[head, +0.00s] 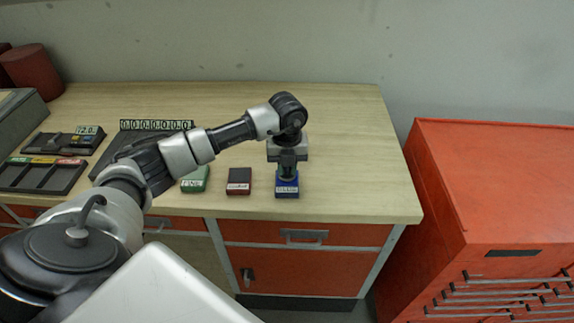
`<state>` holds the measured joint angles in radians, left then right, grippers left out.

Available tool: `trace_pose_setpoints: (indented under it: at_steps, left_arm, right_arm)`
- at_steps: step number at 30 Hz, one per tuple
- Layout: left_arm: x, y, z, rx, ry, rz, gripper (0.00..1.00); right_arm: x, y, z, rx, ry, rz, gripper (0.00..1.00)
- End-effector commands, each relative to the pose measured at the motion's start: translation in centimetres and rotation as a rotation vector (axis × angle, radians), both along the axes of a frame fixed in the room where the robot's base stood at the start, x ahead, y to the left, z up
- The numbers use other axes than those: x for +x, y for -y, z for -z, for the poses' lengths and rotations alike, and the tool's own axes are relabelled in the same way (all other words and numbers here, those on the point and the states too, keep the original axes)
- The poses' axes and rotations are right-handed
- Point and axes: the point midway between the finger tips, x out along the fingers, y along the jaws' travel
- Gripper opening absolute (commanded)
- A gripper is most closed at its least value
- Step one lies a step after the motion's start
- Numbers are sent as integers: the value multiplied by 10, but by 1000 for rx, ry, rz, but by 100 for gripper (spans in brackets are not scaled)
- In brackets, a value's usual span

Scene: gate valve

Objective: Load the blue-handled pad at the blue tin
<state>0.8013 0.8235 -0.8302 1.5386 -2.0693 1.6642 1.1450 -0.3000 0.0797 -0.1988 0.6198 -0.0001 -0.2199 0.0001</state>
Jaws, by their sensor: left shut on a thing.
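The blue tin (287,191), with a white label on its front, stands near the front edge of the wooden bench. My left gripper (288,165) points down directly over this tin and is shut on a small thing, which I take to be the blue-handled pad. The fingers hide most of it, and its handle colour does not show clearly. The held thing is at the tin's top; I cannot tell whether it touches the inside. My right gripper is not in view.
A dark red tin (239,182) and a green tin (195,180) stand to the left. A compartment tray (40,178) and a dark device (62,141) lie further left. A digit board (155,125) is behind my arm. The bench is clear right of the blue tin; an orange cabinet (500,190) stands beyond.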

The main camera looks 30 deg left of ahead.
Motion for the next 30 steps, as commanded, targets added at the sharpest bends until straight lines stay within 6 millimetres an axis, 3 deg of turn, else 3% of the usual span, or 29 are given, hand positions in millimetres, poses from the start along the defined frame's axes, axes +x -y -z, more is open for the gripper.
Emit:
trace_pose_setpoints:
  at_steps: [30]
  left_arm:
    - [0, 0, 9, 0, 0, 0, 2]
  right_arm:
    - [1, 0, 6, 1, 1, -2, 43]
